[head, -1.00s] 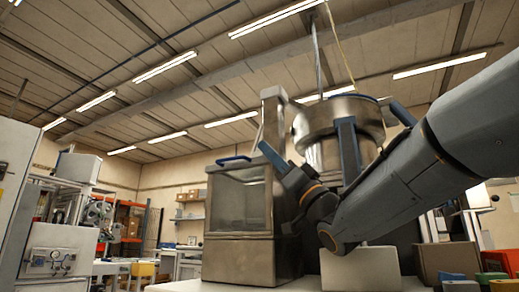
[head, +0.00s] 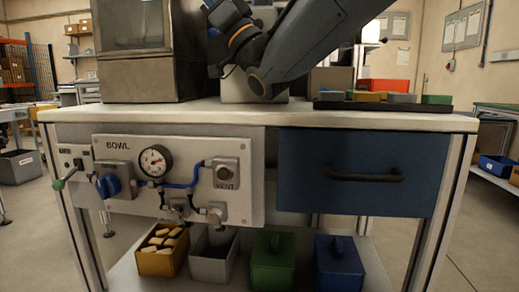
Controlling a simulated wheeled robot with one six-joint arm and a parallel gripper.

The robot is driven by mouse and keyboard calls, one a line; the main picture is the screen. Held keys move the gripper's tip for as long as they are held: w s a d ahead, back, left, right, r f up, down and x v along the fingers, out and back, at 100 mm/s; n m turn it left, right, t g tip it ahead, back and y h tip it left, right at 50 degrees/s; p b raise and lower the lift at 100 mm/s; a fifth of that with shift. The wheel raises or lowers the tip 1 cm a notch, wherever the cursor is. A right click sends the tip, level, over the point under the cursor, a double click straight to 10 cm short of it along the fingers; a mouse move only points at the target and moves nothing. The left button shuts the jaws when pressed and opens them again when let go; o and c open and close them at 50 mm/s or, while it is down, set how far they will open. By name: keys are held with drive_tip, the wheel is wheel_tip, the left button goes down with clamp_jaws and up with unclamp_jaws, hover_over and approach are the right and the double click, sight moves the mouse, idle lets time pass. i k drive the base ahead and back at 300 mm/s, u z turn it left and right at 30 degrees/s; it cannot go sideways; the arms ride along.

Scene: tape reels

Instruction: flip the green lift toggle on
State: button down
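The green lift toggle (head: 58,185) is a short lever with a green tip at the far left of the bench front in the head view. It sticks out from a small light panel (head: 80,157) and slants down and to the left. The panel's small labels are too tiny to read. My gripper (head: 212,32) is at the top of the view above the worktop, well above and to the right of the toggle and apart from it. Its fingertips are partly cut off by the top edge, so I cannot tell whether it is open or shut.
A BOWL panel (head: 128,146) with a gauge (head: 155,161), a blue knob (head: 108,185) and a VENT button (head: 226,174) lies right of the toggle. A blue drawer (head: 310,195) is further right. Bins stand on the shelf below.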

sight(57, 185)
drive_tip(key=k, duration=0.95)
drive_tip(key=u, duration=0.05)
